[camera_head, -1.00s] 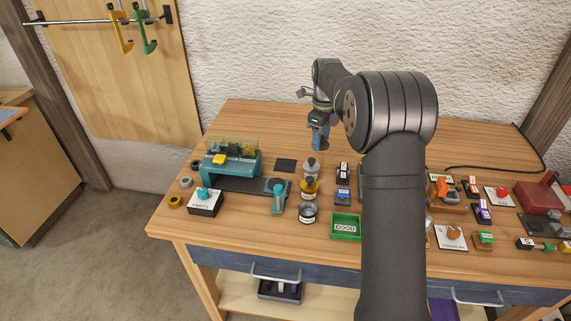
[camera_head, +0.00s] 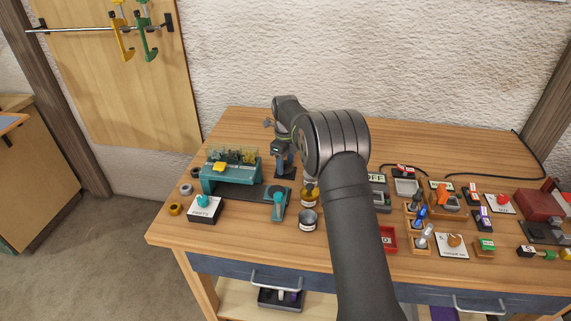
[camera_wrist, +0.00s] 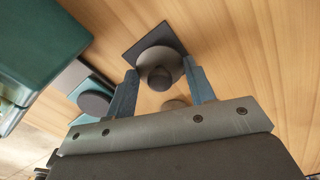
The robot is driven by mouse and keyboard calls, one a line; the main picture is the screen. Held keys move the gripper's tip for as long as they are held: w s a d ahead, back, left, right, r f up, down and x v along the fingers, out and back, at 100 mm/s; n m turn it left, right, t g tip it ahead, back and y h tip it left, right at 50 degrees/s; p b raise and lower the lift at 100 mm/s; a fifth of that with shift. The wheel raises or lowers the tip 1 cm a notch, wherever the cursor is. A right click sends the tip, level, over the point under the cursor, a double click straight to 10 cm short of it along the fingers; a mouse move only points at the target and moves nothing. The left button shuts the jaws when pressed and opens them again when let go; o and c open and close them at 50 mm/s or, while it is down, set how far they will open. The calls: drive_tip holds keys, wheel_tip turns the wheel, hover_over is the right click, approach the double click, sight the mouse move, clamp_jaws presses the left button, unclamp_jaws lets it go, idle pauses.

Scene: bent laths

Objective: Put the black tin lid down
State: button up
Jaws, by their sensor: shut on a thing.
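My gripper (camera_head: 285,172) is low over the back left of the bench in the head view. In the wrist view my gripper (camera_wrist: 160,70) has its two blue fingers on either side of a dark round lid with a knob (camera_wrist: 158,57), shut on it. A dark square mat (camera_wrist: 140,42) shows just beyond and under the lid. I cannot tell whether the lid touches the mat. In the head view the lid is too small or hidden to make out, and the gripper covers much of the mat.
A teal machine (camera_head: 232,170) stands left of the gripper. An amber bottle (camera_head: 310,192) and a tin (camera_head: 307,220) stand close in front on the right. A parts box (camera_head: 204,209) is at front left. The bench behind the gripper is mostly clear.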

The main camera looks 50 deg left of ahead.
sight(285, 162)
drive_tip(key=shift+f, duration=0.25)
drive_tip(key=shift+f, duration=0.1)
drive_tip(key=shift+f, duration=0.1)
drive_tip(key=o, duration=0.9)
drive_tip(key=shift+o, duration=0.2)
wheel_tip(285, 162, up, 12)
drive_tip(key=shift+r, duration=0.2)
